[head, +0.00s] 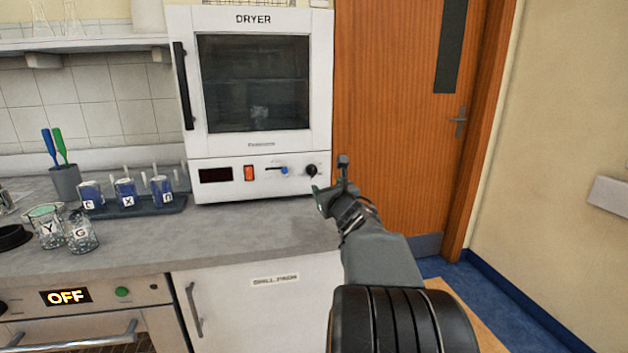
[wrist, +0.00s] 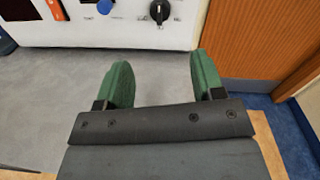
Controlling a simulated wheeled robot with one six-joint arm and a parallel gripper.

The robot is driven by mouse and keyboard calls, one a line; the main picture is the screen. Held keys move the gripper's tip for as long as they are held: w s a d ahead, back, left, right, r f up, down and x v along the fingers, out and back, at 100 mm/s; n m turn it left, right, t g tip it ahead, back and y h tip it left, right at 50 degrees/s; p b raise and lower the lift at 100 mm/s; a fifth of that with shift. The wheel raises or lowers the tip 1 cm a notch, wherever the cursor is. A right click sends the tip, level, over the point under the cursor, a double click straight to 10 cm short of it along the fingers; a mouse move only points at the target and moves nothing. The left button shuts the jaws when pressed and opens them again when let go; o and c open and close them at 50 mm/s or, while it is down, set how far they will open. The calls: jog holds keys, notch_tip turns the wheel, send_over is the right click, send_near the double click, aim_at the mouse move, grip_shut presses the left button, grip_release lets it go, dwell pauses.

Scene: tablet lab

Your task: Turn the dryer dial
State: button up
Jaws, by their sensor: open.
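The white dryer (head: 262,155) stands on the grey counter with its door shut. Its black dial (head: 311,170) is at the right end of the lower control panel. In the wrist view the dial (wrist: 160,11) shows near the top edge, with a pale pointer mark on it. My gripper (head: 331,180) is just in front of the panel's right end, close to the dial but apart from it. In the wrist view my gripper (wrist: 160,82) has its green fingers spread wide with nothing between them. The dial lies beyond the fingertips, between their lines.
Left of the dial are a blue slider knob (head: 284,170) and an orange switch (head: 249,173). Labelled cups stand in a dark tray (head: 150,210) on the counter (head: 225,228). Glass beakers (head: 82,236) stand at the left. A wooden door (head: 400,100) is at the right.

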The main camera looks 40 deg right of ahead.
aim_at(314, 172)
jog(key=p+x, duration=0.1)
jog(key=x, duration=1.2)
jog(key=shift+w+p, duration=0.3)
jog(key=shift+p, duration=0.05)
jog(key=shift+c, duration=0.4)
jog(key=c, duration=0.8)
jog(key=shift+c, duration=0.2)
